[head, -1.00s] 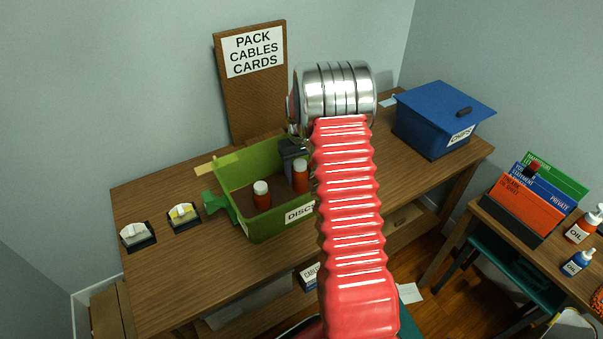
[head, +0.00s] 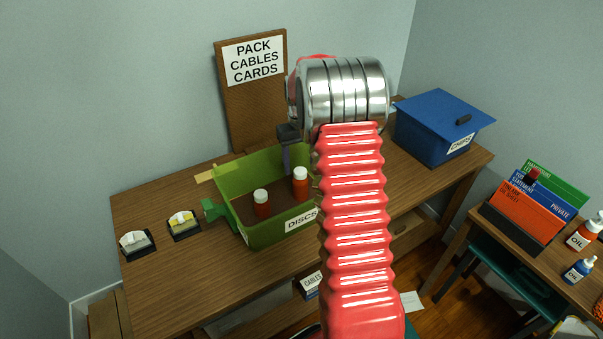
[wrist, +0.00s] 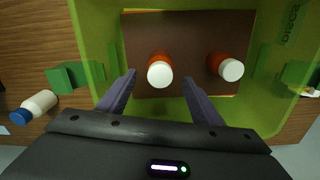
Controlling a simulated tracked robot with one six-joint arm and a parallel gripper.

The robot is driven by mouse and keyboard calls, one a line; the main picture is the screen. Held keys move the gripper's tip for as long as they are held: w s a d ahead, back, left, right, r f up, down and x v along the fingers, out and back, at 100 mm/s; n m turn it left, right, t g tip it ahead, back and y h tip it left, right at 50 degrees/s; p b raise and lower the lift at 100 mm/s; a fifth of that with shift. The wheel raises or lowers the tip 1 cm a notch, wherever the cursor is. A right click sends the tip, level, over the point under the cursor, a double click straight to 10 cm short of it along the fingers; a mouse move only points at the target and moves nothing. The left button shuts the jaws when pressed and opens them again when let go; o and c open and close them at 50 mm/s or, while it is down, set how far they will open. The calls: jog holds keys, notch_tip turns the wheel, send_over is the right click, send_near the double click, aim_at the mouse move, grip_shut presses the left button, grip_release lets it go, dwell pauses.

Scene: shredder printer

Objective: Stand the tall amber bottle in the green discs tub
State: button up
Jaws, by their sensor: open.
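Two amber bottles with white caps stand upright, apart, inside the green discs tub (head: 268,236). One (head: 300,186) is toward the right, the other (head: 262,206) toward the front left; the right one looks slightly taller. My gripper (head: 287,155) is above the tub's back edge, partly hidden by my red arm in the head view. In the wrist view my gripper (wrist: 158,78) is open, its fingers spread to either side of one bottle (wrist: 159,68), without visible contact. The other bottle (wrist: 227,66) is to the right, outside the fingers.
A white bottle with a blue cap (wrist: 37,106) is outside the tub in the wrist view. The lidded blue chips box (head: 440,135) is on the table's right. Two small dispensers (head: 184,224) sit left of the tub. A sign board (head: 231,105) stands behind.

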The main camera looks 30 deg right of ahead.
jog(key=shift+r, duration=1.85)
jog(key=shift+a+r, duration=0.15)
jog(key=shift+r, duration=0.05)
jog(key=s+a+r+n+t, duration=0.1)
jog(key=s+a+r, duration=0.4)
jog(key=a+r, duration=0.3)
jog(key=s+a+r+t, duration=0.2)
jog(key=s+a+r, duration=0.4)
jog(key=a+r, duration=0.15)
jog(key=s+a+t, duration=0.1)
jog(key=s+a, duration=0.5)
jog(key=s, duration=0.3)
jog(key=s+a+n+t, duration=0.1)
jog(key=s+a, duration=0.5)
jog(key=s, duration=0.3)
jog(key=shift+t, duration=0.3)
